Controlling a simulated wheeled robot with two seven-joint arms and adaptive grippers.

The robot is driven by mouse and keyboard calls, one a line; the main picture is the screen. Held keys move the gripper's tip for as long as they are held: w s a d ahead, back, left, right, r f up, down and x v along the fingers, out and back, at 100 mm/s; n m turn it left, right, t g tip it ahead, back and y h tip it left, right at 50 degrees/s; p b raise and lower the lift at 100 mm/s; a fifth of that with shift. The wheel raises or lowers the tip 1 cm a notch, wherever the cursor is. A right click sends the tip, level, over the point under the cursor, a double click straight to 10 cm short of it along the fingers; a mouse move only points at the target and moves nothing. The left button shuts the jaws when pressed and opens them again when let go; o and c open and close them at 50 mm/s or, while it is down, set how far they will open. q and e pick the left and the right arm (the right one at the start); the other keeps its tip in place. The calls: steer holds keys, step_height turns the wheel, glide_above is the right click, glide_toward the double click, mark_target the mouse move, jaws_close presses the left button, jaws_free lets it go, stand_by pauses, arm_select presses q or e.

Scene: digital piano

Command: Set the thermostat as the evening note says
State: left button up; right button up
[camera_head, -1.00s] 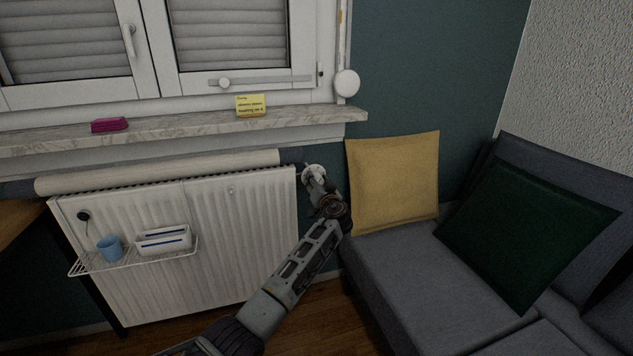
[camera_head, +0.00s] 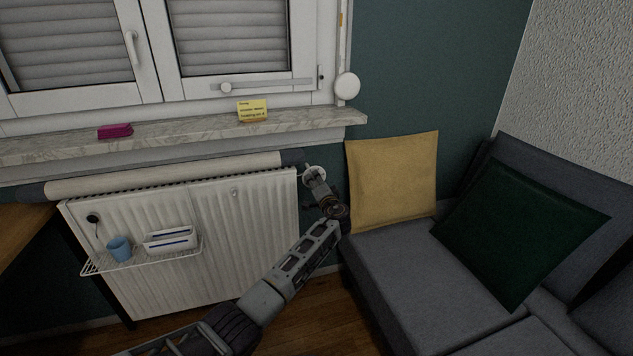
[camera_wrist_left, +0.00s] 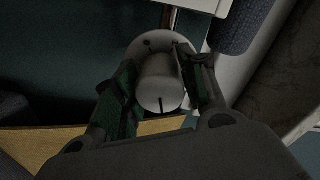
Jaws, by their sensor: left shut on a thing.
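The thermostat knob (camera_wrist_left: 160,92) is a white cylinder with a dark line on its end, on a round white base with dark marks, in the left wrist view. In the head view its white base (camera_head: 315,173) shows at the upper right corner of the radiator, partly hidden by my gripper. My left gripper (camera_wrist_left: 165,85) is shut on the knob, one finger on each side. It also shows in the head view (camera_head: 317,181). The yellow evening note (camera_head: 252,111) stands on the windowsill; its small writing seems to say heating on 4. My right gripper is not in view.
The white radiator (camera_head: 225,225) carries a wire shelf (camera_head: 120,267) with a blue cup (camera_head: 119,248) and a white holder (camera_head: 170,240). A pink block (camera_head: 115,131) lies on the sill (camera_head: 185,133). A yellow cushion (camera_head: 392,185) and grey sofa (camera_head: 430,270) stand close right of my arm.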

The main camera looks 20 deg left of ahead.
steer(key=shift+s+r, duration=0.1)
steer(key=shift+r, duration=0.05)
arm_select(q)
steer(key=shift+d, duration=0.1)
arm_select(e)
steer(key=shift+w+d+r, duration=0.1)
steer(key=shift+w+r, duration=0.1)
arm_select(q)
steer(key=o, duration=1)
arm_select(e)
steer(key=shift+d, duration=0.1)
arm_select(q)
steer(key=shift+v, duration=6)
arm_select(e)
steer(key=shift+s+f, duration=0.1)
